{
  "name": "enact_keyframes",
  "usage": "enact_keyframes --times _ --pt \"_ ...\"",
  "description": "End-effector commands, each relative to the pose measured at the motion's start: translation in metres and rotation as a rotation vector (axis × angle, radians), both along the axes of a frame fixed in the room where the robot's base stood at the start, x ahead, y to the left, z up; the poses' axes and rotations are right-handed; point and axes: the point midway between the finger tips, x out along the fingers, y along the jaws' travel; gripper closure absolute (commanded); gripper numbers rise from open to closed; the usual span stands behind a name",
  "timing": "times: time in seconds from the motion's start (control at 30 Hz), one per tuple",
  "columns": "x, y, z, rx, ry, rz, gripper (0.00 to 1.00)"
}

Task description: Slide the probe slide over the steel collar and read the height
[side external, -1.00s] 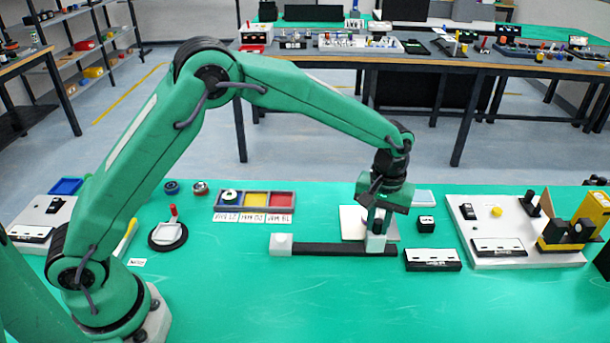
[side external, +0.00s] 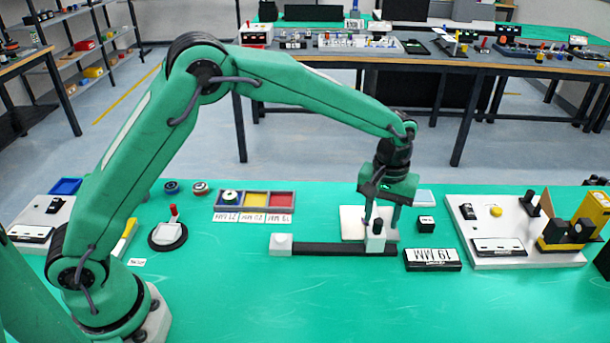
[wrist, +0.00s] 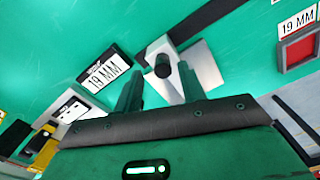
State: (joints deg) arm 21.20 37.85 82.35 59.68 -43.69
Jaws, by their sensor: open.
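The probe slide (side external: 376,245) is a white block with a black knob, near the right end of a dark rail (side external: 325,249), in front of a white plate (side external: 352,219). In the wrist view, the black knob (wrist: 162,67) shows between and beyond my fingers. My gripper (side external: 381,222) is open above and around the knob, its two fingers apart and holding nothing. The readout (side external: 432,260) reads 19 MM; it also shows in the wrist view (wrist: 103,73). I cannot make out the steel collar at the slide; the slide and gripper may hide it.
A board with devices (side external: 515,259) stands at right. The front of the table is clear.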

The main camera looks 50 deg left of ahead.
Motion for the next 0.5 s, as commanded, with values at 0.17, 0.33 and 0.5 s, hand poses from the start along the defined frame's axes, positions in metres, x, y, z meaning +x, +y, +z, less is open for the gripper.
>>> enact_keyframes --times 0.17,0.33,0.5 --pt "0.001 0.000 0.025 -0.002 -0.004 0.000 0.60" --pt "0.001 -0.001 0.045 -0.002 -0.004 -0.001 0.60" --pt "0.000 -0.001 0.054 -0.001 -0.003 -0.001 0.60"
